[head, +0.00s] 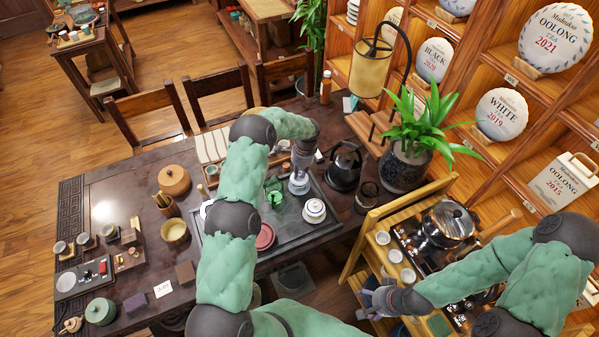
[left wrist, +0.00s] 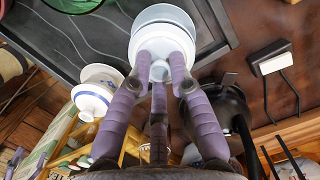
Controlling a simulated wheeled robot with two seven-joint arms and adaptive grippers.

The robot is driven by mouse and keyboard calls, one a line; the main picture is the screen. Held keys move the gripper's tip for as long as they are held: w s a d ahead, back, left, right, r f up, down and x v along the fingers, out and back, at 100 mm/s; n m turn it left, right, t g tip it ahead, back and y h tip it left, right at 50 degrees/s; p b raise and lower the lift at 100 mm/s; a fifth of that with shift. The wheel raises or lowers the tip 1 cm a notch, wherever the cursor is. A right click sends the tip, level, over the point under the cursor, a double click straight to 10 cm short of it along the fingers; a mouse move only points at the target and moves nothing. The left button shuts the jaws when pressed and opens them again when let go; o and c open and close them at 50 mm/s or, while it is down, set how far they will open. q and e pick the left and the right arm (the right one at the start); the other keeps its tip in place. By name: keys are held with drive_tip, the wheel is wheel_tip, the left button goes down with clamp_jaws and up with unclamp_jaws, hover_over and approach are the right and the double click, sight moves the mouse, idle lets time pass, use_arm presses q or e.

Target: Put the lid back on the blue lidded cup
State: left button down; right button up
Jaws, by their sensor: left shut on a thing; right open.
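A pale blue-white cup (head: 299,187) stands on the dark tea tray (head: 262,240). It also shows in the left wrist view (left wrist: 165,14). My left gripper (head: 301,171) points down over this cup. In the left wrist view its fingers (left wrist: 161,66) are shut around the knob of a white lid (left wrist: 160,44). The lid overlaps the cup's near side there; I cannot tell whether it touches the rim. A white cup with a blue band and its own lid (head: 314,208) stands close by on a saucer. My right gripper (head: 374,299) is open and empty by the wooden cart.
A black kettle (head: 345,166) stands just right of the tray. A green glass piece (head: 274,192) and a reddish round dish (head: 265,236) are on the tray. The potted plant (head: 405,165) and lamp (head: 370,68) rise behind. The cart (head: 352,262) holds small cups and a glass pot.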

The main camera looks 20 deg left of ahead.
use_arm(q)
drive_tip(key=shift+f+b, duration=0.2)
drive_tip(key=shift+b, duration=0.6)
idle(0.9)
drive_tip(key=c, duration=1.1)
unclamp_jaws()
drive_tip(key=shift+o, duration=0.2)
drive_tip(key=o, duration=0.5)
drive_tip(key=shift+r, duration=0.15)
drive_tip(key=shift+r+p, duration=1.35)
drive_tip(key=shift+r, duration=2.05)
